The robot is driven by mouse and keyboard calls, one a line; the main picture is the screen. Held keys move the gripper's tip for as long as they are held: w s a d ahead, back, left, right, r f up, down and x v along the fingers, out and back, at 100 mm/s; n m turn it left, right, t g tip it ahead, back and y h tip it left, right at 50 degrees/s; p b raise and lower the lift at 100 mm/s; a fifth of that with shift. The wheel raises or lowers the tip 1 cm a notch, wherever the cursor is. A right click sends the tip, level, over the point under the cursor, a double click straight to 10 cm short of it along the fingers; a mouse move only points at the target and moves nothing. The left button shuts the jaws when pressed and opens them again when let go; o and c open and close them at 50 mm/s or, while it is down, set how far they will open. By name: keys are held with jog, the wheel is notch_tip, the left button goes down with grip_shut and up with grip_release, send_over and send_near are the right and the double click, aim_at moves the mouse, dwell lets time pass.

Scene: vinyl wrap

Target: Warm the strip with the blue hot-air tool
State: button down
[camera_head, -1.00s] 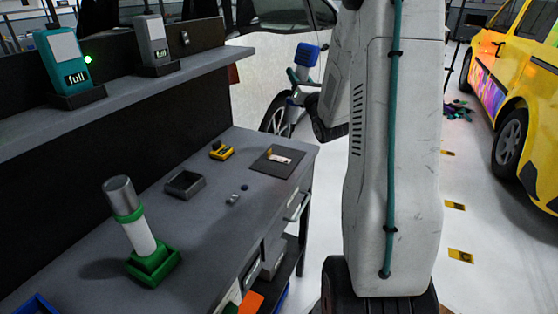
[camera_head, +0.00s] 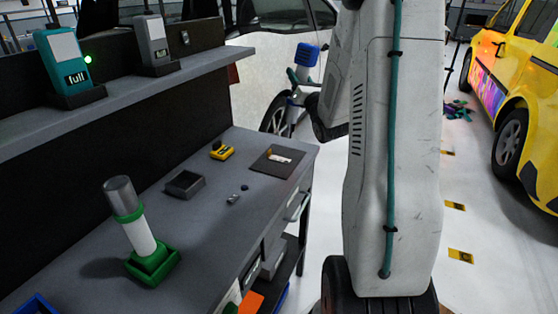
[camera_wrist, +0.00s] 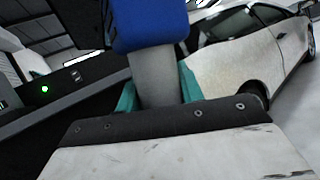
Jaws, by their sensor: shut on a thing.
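The blue hot-air tool (camera_head: 306,54) is held upright by my gripper (camera_head: 297,76), beyond the far end of the bench. In the wrist view its blue body (camera_wrist: 148,25) is at the top and its grey section (camera_wrist: 155,78) is between the teal fingers of my gripper (camera_wrist: 157,88). The fingers are shut on that section. A small pale strip (camera_head: 281,159) lies on a dark mat (camera_head: 263,167) at the bench's far right corner. The tool is apart from the strip. The tool's outlet cannot be made out.
A grey-topped cylinder with a green collar (camera_head: 137,220) leans in a green holder on the bench (camera_head: 215,235). A small tray (camera_head: 184,186) and a yellow box (camera_head: 221,152) are near the mat. A white car (camera_head: 257,80) is behind my gripper.

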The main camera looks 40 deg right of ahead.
jog(key=s+d+r, duration=0.3)
jog(key=s+d, duration=0.1)
jog(key=s, duration=0.6)
jog(key=s+d+r, duration=0.3)
jog(key=s+d, duration=0.1)
jog(key=s, duration=0.6)
jog(key=shift+s+d, duration=0.15)
jog(key=shift+d, duration=0.05)
